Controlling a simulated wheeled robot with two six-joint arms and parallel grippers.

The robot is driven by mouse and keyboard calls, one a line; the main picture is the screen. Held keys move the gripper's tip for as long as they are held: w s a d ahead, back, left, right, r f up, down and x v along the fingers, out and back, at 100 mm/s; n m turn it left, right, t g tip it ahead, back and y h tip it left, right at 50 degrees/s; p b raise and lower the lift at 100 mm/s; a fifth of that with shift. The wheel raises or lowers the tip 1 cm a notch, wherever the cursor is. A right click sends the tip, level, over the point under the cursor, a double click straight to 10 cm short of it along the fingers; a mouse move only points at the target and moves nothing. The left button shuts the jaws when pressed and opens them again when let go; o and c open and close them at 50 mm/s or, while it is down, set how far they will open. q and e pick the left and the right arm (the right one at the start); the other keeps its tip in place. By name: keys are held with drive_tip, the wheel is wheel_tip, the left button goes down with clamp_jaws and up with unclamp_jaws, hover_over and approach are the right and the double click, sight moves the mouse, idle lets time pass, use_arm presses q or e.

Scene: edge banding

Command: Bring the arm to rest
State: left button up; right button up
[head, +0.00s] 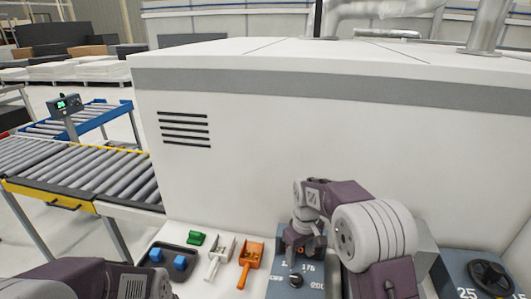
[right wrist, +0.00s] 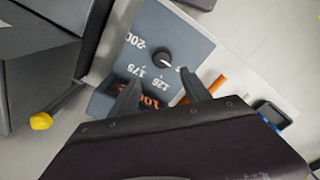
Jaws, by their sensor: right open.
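My right arm reaches over the blue-grey dial panel in front of the white machine. My right gripper (head: 299,254) points down at this panel and is open, with nothing between its fingers. In the right wrist view the open fingers (right wrist: 161,92) stand apart over the panel (right wrist: 185,35). Its black knob (right wrist: 163,58) shows beyond the fingertips, clear of them, with numbers such as 200, 175 and 125 around it. In the head view the knob (head: 296,280) lies just below the gripper. Part of my left arm shows at lower left; its gripper is out of view.
A dark tray (head: 155,262) with blue blocks, a green piece (head: 196,238), a white tool (head: 217,258) and an orange tool (head: 250,262) lie left of the panel. Another dial (head: 490,276) is at right. The white machine wall (head: 270,150) stands behind. A roller conveyor (head: 90,165) is at left.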

drive_tip(key=shift+m, duration=0.8)
drive_tip(key=s+d+f+b, duration=0.1)
drive_tip(key=s, duration=0.2)
drive_tip(key=s+d+f+b, duration=0.1)
drive_tip(key=s+b, duration=0.1)
drive_tip(key=s, duration=0.1)
drive_tip(key=s+d+f+b, duration=0.1)
drive_tip(key=s+b, duration=0.1)
drive_tip(key=s, duration=0.1)
drive_tip(key=shift+f, duration=0.3)
use_arm(q)
wheel_tip(320, 180, down, 7)
drive_tip(key=b, duration=0.1)
use_arm(e)
drive_tip(key=s+f+m, duration=0.4)
drive_tip(key=s+f, duration=0.2)
drive_tip(key=s, duration=0.3)
drive_tip(key=shift+s+d+m+t, duration=0.3)
drive_tip(key=shift+s+d+t, duration=0.1)
use_arm(q)
drive_tip(key=shift+f, duration=0.1)
use_arm(e)
drive_tip(key=shift+s, duration=0.1)
